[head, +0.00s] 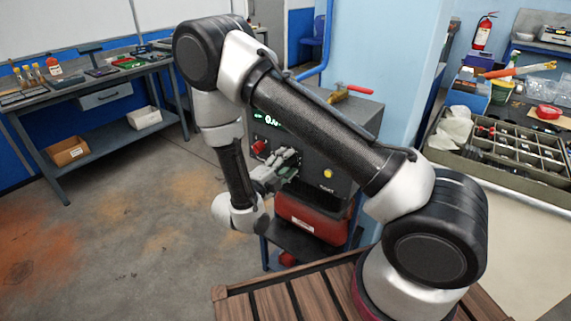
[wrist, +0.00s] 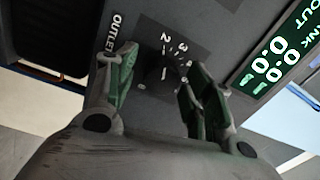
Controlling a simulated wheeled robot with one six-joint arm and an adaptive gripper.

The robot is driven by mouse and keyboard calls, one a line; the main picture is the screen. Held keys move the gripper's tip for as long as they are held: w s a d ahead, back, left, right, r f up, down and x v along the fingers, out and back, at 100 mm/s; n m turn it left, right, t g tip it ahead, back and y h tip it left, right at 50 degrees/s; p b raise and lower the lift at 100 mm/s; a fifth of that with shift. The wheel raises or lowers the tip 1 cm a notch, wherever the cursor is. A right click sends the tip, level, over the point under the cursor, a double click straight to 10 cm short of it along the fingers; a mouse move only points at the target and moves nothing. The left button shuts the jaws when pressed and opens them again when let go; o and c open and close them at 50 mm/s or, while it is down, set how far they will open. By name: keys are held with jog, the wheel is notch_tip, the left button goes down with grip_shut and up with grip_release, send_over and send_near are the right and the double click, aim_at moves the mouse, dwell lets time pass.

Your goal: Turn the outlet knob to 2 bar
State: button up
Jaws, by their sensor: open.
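The dark grey control panel (head: 335,150) stands on a blue-framed stand. In the wrist view its face bears the word OUTLET and a black dial plate (wrist: 185,48) with white numbers, 1, 2 and 3 among them. The dark outlet knob (wrist: 158,78) is hard to make out against the plate; its pointer setting cannot be told. My gripper (wrist: 163,66) is open, with one finger on each side of the dial. Contact with the knob cannot be told. In the head view my gripper (head: 286,162) is at the panel front and hides the knob.
A green display (wrist: 275,50) reads 0.0 on both lines. A red knob (head: 259,148) and a yellow button (head: 328,174) are on the panel. A red-handled valve (head: 350,90) is on top. A red tank (head: 305,212) sits below. A compartment tray (head: 510,180) is at right.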

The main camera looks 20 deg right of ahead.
jog(key=shift+a, duration=0.1)
jog(key=v, duration=1.1)
jog(key=shift+s+a, duration=0.3)
jog(key=shift+f, duration=0.1)
